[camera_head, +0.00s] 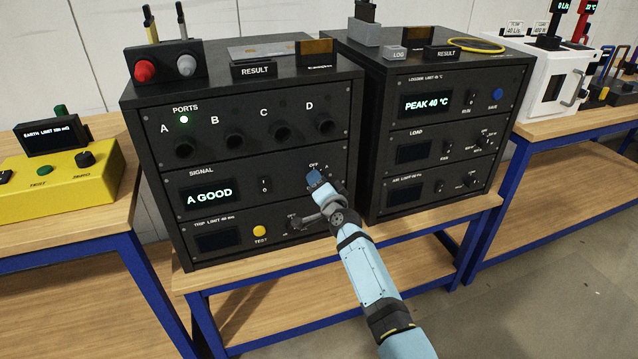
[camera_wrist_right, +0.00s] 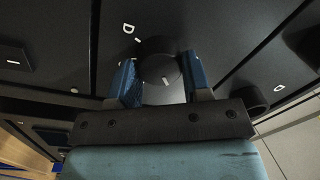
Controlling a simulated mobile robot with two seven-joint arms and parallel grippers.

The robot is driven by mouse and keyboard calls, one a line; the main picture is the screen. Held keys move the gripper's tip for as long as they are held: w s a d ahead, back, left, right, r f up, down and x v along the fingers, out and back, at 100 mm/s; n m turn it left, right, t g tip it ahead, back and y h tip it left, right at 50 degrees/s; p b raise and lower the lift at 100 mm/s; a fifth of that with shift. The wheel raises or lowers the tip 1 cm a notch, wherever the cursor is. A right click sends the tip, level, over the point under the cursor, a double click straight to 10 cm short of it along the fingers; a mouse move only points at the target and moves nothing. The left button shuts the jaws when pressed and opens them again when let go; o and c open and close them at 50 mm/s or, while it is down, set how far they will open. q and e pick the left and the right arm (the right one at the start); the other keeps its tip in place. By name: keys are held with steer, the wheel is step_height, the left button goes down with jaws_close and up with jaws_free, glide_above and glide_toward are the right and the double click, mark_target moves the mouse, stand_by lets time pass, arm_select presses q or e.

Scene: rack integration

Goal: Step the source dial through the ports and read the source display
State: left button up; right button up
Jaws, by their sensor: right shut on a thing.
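The left black rack unit (camera_head: 135,120) has a SIGNAL row with a source display (camera_head: 208,195) that reads "A GOOD" in pale green letters. The source dial is mostly hidden behind my right gripper (camera_head: 315,178) in the head view, with "OFF" and "A" marks near it. In the right wrist view the round black dial (camera_wrist_right: 160,68) sits between the two blue fingers of my right gripper (camera_wrist_right: 160,82), which is shut on it. Above, the PORTS row holds sockets A (camera_head: 184,149), B, C and D. A green lamp (camera_head: 184,119) glows at A. My left gripper is out of view.
A small switch (camera_head: 264,184) is left of the dial, and a yellow TEST button (camera_head: 259,231) is below. A second black unit (camera_head: 380,150) showing "PEAK 40 °C" stands close on the right. A yellow tester (camera_head: 30,190) sits on the left bench.

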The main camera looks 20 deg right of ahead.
steer(key=shift+m, duration=0.5)
steer(key=shift+f, duration=0.1)
steer(key=o, duration=0.9)
arm_select(q)
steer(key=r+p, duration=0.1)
steer(key=p, duration=0.1)
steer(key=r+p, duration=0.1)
steer(key=p, duration=0.2)
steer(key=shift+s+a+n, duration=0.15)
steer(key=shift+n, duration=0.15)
arm_select(e)
steer(key=s, duration=0.9)
steer(key=s+d, duration=0.1)
steer(key=s, duration=0.3)
steer(key=shift+s+f, duration=0.3)
steer(key=shift+s, duration=0.1)
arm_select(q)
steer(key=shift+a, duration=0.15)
arm_select(e)
steer(key=shift+f, duration=0.1)
